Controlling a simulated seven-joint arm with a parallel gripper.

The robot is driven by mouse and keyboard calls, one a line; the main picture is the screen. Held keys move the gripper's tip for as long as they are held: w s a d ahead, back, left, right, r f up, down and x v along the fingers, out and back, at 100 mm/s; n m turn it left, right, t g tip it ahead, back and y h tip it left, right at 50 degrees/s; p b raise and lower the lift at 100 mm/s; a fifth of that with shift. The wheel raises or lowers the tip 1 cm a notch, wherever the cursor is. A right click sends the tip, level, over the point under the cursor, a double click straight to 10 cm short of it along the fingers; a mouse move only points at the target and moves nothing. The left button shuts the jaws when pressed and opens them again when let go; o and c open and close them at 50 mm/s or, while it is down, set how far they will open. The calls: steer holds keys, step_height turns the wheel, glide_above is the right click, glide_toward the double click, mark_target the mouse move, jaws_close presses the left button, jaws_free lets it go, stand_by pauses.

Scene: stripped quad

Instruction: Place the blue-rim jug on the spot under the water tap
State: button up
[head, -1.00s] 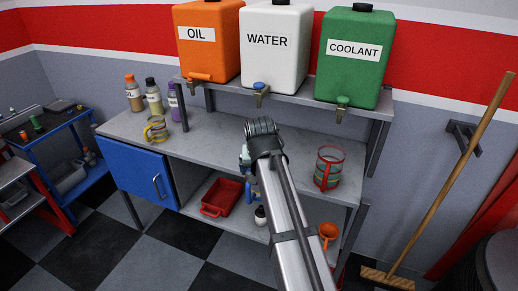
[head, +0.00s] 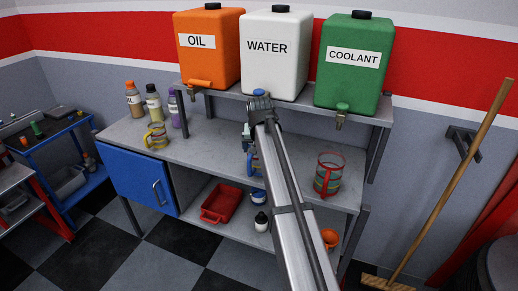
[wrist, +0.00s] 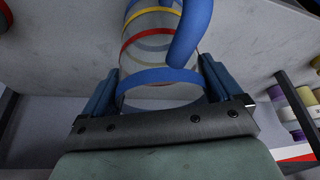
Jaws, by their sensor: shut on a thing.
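The blue-rim jug (wrist: 150,50) is clear, with a blue rim, blue handle and yellow and red bands. My gripper (wrist: 160,80) is shut on it, with one dark blue finger on each side. In the head view my arm hides most of the jug; only blue bits show beside it. The white water tank (head: 282,68) stands on the upper shelf, with its blue-topped water tap (head: 259,93) just behind my wrist. The spot under the tap is hidden behind my arm. I cannot tell whether the jug touches the bench.
A red-rim jug (head: 328,176) stands on the bench (head: 212,146) to the right, and a yellow-rim jug (head: 155,135) to the left near several bottles. The orange oil tank (head: 209,62) and green coolant tank (head: 349,75) flank the water tank. Shelf posts stand nearby.

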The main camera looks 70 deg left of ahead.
steer(key=shift+x, duration=0.85)
steer(key=shift+f, duration=0.1)
steer(key=o, duration=1.3)
steer(key=shift+o, duration=0.2)
steer(key=v, duration=1.2)
